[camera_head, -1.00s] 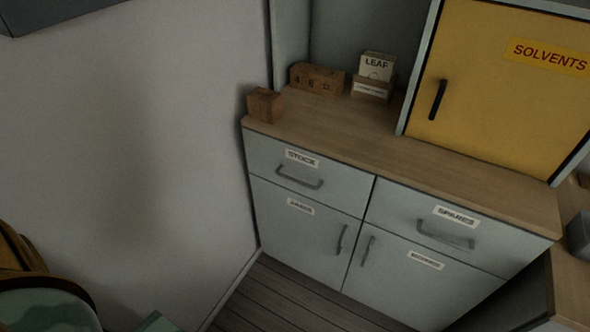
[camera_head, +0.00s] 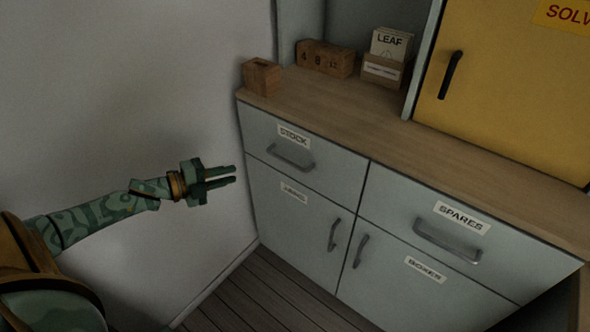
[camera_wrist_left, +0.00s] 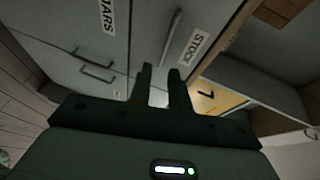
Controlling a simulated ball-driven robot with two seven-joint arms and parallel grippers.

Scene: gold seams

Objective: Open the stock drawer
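The stock drawer (camera_head: 335,163) is the pale grey upper left drawer of the cabinet, with a STOCK label (camera_head: 293,136) and a grey bar handle (camera_head: 290,158). Its front sits flush, so it is shut. In the left wrist view its handle (camera_wrist_left: 173,34) and label (camera_wrist_left: 194,48) show beyond the fingers. My left gripper (camera_head: 235,174) is left of the drawer in the head view, apart from the handle. Its two fingers (camera_wrist_left: 160,70) stand a little apart with nothing between them. My right gripper is in neither view.
The JARS door (camera_head: 290,215) is below the drawer, and the SPARES drawer (camera_head: 400,215) is to its right. A wooden block (camera_head: 262,77) stands on the worktop (camera_head: 340,110)'s left end. A white wall (camera_head: 130,90) borders the cabinet on the left.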

